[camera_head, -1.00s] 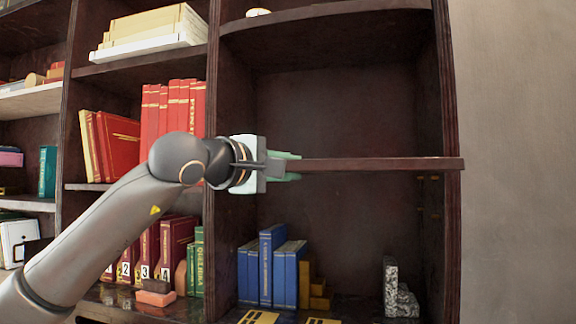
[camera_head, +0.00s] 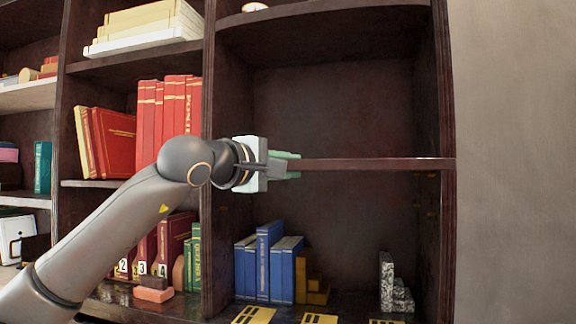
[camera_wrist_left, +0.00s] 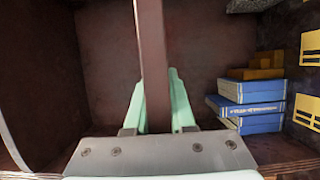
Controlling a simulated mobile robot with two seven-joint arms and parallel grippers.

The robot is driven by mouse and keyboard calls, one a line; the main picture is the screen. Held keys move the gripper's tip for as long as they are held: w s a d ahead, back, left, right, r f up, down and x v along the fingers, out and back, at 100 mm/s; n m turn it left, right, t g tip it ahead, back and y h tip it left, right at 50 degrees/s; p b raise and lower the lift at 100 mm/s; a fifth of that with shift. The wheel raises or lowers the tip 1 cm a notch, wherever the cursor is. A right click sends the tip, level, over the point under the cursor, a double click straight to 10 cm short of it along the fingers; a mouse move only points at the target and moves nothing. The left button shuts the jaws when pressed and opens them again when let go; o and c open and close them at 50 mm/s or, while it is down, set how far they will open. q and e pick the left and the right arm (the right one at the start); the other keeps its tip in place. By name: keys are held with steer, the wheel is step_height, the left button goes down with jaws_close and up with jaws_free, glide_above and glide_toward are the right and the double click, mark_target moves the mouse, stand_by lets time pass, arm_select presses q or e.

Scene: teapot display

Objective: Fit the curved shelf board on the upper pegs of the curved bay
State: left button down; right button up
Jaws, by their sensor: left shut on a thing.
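The dark brown shelf board (camera_head: 375,164) lies about level across the curved bay (camera_head: 330,90), seen nearly edge-on in the head view. Its right end overlaps the bay's right upright. My left gripper (camera_head: 290,165) is shut on the board's left part. The wrist view shows the board (camera_wrist_left: 152,60) between the pale green fingers of the gripper (camera_wrist_left: 158,105). Brass-coloured pegs (camera_head: 431,212) show faintly on the right inner wall, below the board. Whether the board touches any peg cannot be told. My right gripper is not in view.
Blue books (camera_head: 268,262), yellow blocks (camera_head: 312,285) and a speckled bookend (camera_head: 392,285) stand on the bay floor under the board. Yellow cards (camera_head: 254,314) lie at its front. A fixed curved shelf (camera_head: 340,18) is above. Red books (camera_head: 170,115) fill the bay at left.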

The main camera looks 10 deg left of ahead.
arm_select(q)
steer(key=shift+w+d+r, duration=0.1)
steer(key=shift+w+r, duration=0.05)
steer(key=shift+w, duration=2.55)
steer(key=shift+w+d+r, duration=0.1)
steer(key=shift+w+r, duration=0.05)
steer(key=shift+w, duration=2.55)
steer(key=c, duration=0.7)
jaws_free()
steer(key=shift+f, duration=0.45)
steer(key=shift+s+a+b, duration=0.15)
steer(key=shift+s+b, duration=0.05)
steer(key=shift+b, duration=0.3)
steer(key=b+v, duration=0.4)
steer(key=v, duration=0.1)
steer(key=shift+s+f+b, duration=0.1)
steer(key=shift+b, duration=0.2)
steer(key=v, duration=0.2)
steer(key=b+v, duration=0.1)
steer(key=v, duration=0.1)
steer(key=b+v, duration=0.1)
steer(key=shift+s+a+r, duration=0.15)
steer(key=shift+s+r, duration=0.15)
steer(key=shift+s, duration=0.1)
steer(key=shift+s+a+r+b, duration=0.15)
steer(key=shift+s+b, duration=0.15)
steer(key=shift+s, duration=0.25)
